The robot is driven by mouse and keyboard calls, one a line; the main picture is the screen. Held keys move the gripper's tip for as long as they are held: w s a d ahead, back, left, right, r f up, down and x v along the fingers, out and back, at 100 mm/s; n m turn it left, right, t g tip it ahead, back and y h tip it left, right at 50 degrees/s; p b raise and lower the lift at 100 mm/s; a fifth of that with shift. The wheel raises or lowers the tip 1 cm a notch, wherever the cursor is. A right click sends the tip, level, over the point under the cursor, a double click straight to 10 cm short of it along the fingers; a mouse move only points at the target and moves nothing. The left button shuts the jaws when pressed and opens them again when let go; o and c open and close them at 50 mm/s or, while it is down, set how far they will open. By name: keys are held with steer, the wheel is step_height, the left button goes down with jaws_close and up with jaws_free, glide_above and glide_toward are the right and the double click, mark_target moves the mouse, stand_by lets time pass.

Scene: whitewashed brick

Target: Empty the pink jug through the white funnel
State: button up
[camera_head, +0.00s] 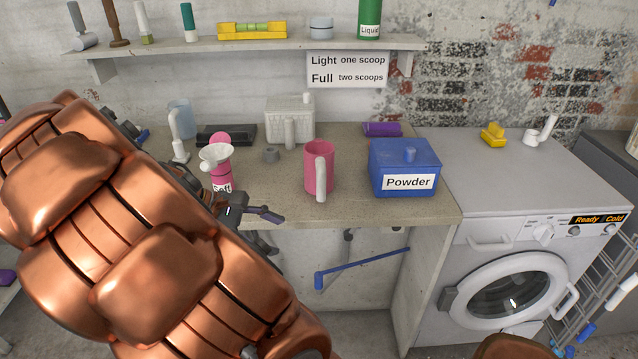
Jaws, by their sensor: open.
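The pink jug (315,158) stands upright on the worktop with its pale handle facing me. The white funnel (216,152) sits at the top of a pink bottle (221,177) with a partly hidden label, left of the jug. My gripper (258,212) is at the front edge of the worktop, below and left of the jug, apart from it. It is open, and I see nothing held in it. My copper-coloured arm covers the lower left. The jug's contents cannot be made out.
A blue Powder box (390,160) stands right of the jug. A washing machine (505,235) stands at right. A shelf (240,45) runs above.

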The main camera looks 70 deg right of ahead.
steer(key=w+d+f+n+g+h+b, duration=0.1)
steer(key=d+n+g+h, duration=0.15)
steer(key=d, duration=0.65)
steer(key=n+g+h+b, duration=0.2)
steer(key=n+g+h, duration=0.1)
steer(key=n, duration=0.1)
glide_toward(321, 189)
steer(key=d, duration=0.1)
steer(key=s+d+f, duration=0.1)
steer(key=d, duration=0.1)
steer(key=shift+s+f+y, duration=0.1)
steer(key=shift+y, duration=0.15)
steer(key=shift+d, duration=0.1)
steer(key=shift+x, duration=1.15)
steer(key=shift+p+x, duration=0.75)
steer(key=shift+x, duration=1.95)
steer(key=shift+s+r, duration=0.1)
steer(key=shift+r, duration=0.1)
jaws_close()
